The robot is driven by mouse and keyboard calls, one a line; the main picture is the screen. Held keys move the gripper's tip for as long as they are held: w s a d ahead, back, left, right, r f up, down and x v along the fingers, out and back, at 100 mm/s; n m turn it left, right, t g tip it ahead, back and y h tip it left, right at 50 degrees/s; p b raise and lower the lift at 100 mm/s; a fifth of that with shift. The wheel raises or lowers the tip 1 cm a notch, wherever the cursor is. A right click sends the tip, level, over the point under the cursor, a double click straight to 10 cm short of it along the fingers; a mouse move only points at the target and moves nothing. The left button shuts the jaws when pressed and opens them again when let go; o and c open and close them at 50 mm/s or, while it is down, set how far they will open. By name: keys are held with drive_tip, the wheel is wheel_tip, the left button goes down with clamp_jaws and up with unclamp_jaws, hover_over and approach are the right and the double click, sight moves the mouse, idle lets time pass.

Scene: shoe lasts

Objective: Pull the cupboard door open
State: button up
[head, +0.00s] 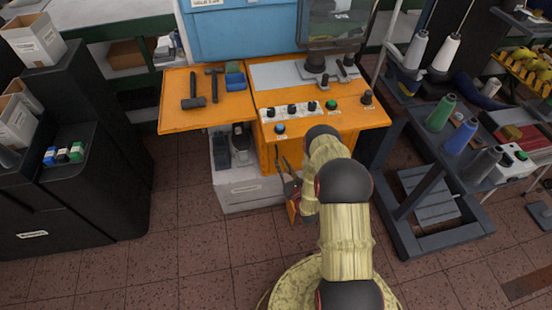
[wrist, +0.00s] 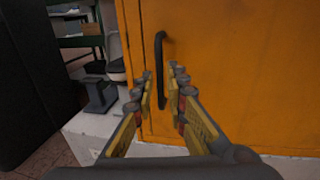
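The cupboard door (wrist: 235,75) is an orange panel filling the right of the wrist view. It looks flush with the orange frame strip at its left. A black vertical bar handle (wrist: 160,65) is fixed near its left edge. My gripper (wrist: 163,78) is open, with one finger on each side of the handle's line in the picture. The handle shows in the gap between the fingertips; I cannot tell whether either finger touches it. In the head view my gripper (head: 283,163) is in front of the orange machine cabinet (head: 268,155), and my arm hides most of the door.
A pale base (head: 250,197) sticks out under the cabinet. An orange worktop (head: 172,105) with hammers overhangs at the left. A dark rack with thread cones (head: 440,113) stands close on the right. Black cabinets (head: 100,170) stand at the left. The tiled floor between is clear.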

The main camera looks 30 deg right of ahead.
sight(277, 158)
drive_tip(key=shift+w+d+b, duration=0.2)
drive_tip(key=shift+w+b, duration=0.4)
drive_tip(key=shift+w, duration=1.9)
clamp_jaws()
